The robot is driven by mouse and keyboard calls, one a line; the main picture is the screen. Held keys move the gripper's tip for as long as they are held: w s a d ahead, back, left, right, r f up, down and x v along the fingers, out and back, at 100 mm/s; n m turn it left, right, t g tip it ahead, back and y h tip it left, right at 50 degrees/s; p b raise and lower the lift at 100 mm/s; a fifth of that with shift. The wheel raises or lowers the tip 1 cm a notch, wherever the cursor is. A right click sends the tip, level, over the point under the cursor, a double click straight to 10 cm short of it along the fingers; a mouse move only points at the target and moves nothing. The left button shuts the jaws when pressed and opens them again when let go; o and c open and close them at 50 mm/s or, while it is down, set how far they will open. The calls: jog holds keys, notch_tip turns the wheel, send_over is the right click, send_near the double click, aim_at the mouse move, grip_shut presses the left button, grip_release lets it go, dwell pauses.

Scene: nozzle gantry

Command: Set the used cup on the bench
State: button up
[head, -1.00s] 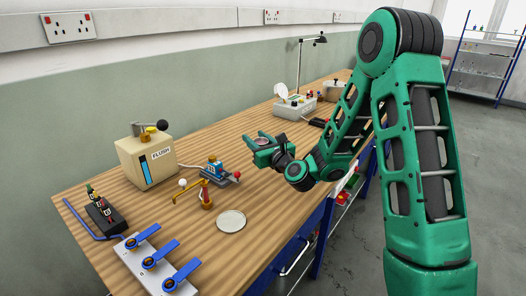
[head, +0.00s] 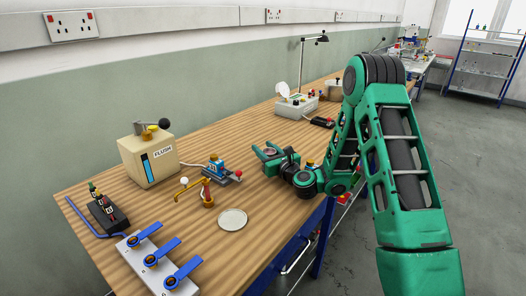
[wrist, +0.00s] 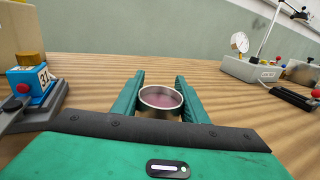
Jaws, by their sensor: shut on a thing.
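The used cup (wrist: 161,101) is a small round metal cup with a pinkish content inside. It sits between the two green fingers of my gripper (wrist: 160,95) in the wrist view, and the gripper is shut on it. In the head view, the cup (head: 270,152) shows small between the fingers of my gripper (head: 268,154), low over the bench (head: 250,186). I cannot tell whether the cup's base touches the wood, as the gripper body hides its lower part.
A beige FLUSH box (head: 150,158), a blue counter block (head: 217,168) and a brass nozzle post (head: 207,194) stand left of my gripper. A pale round dish (head: 232,219) lies in front. Blue levers (head: 152,258) are at the near left. A grey gauge box (head: 296,106) stands farther back.

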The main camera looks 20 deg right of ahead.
jog(key=shift+f, duration=0.1)
jog(key=o, duration=1.1)
